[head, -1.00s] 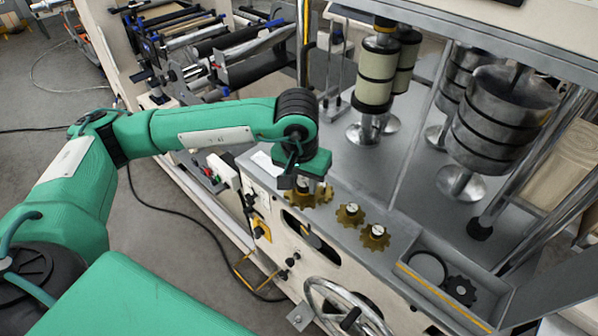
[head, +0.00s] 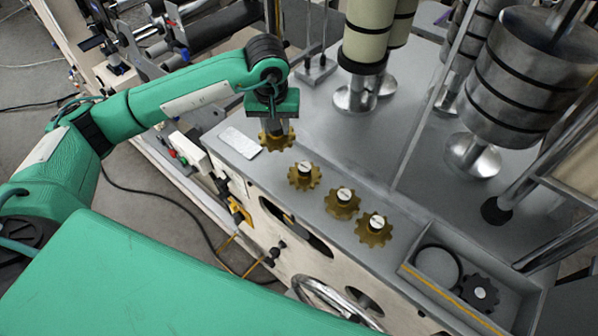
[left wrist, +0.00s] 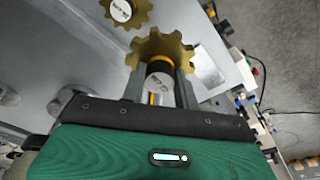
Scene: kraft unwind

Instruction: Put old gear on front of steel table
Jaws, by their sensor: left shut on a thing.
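My left gripper (head: 276,122) is shut on a brass toothed gear (head: 277,140), near the far end of the steel table top (head: 330,120). In the left wrist view the fingers (left wrist: 160,92) grip the gear's pale round hub, and the brass teeth (left wrist: 176,45) show beyond it. The gear seems slightly above the top, though the gap is hard to judge. Three similar brass gears, (head: 303,176), (head: 342,203) and (head: 374,230), stand in a row along the front of the table. A dark gear (head: 480,292) lies in a tray. My right gripper is out of view.
The tray (head: 408,272) at the right front also holds a dark ring (head: 438,265). A pale card (head: 240,142) lies left of the held gear. Rollers on round metal bases (head: 473,156) stand behind. A handwheel (head: 335,300) juts from the front panel.

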